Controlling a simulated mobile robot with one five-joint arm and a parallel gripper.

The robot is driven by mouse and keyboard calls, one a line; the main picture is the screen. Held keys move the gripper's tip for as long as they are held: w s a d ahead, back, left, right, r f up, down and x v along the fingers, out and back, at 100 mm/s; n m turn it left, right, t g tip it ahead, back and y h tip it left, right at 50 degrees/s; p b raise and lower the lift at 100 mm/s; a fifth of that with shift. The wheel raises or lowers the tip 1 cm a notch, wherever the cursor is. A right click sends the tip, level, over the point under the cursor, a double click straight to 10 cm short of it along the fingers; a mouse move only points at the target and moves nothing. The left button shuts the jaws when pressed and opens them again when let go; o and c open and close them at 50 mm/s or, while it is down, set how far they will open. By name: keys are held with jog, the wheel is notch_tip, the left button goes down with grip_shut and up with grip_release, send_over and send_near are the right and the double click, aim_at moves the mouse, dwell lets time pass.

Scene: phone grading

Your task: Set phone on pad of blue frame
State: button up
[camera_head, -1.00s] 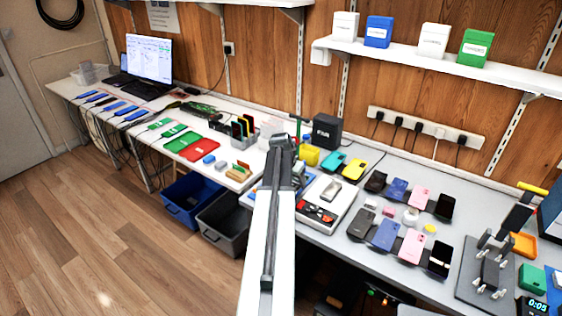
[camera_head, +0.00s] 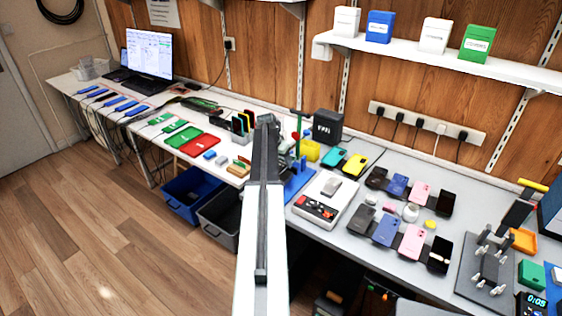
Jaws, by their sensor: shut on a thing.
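My arm reaches away up the middle of the view. My gripper (camera_head: 266,122) is at its far end, over the bench near the card rack. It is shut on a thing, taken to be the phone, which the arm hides. Several blue frames (camera_head: 126,105) lie in a row on the left bench, well left of and beyond my gripper. Their pads are too small to make out. A blue base (camera_head: 298,183) with a green post stands just right of my arm.
Green frames (camera_head: 174,133) and a red one (camera_head: 199,145) lie left of my arm. Phones (camera_head: 412,241) lie in two rows at right, by a clamp fixture (camera_head: 487,268). A scale (camera_head: 326,203) is nearby. Blue (camera_head: 190,187) and grey bins stand below the left bench.

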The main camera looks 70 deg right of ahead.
aim_at(283, 176)
jog(key=shift+f+b, duration=2.65)
jog(key=shift+f, duration=0.4)
jog(key=shift+s+f+b, duration=0.1)
jog(key=shift+f+b, duration=0.3)
jog(key=o, duration=1.8)
jog(key=shift+c, duration=0.2)
jog(key=shift+r, duration=0.15)
jog(key=shift+r+p, duration=0.5)
jog(key=shift+p, duration=0.15)
jog(key=shift+r, duration=0.1)
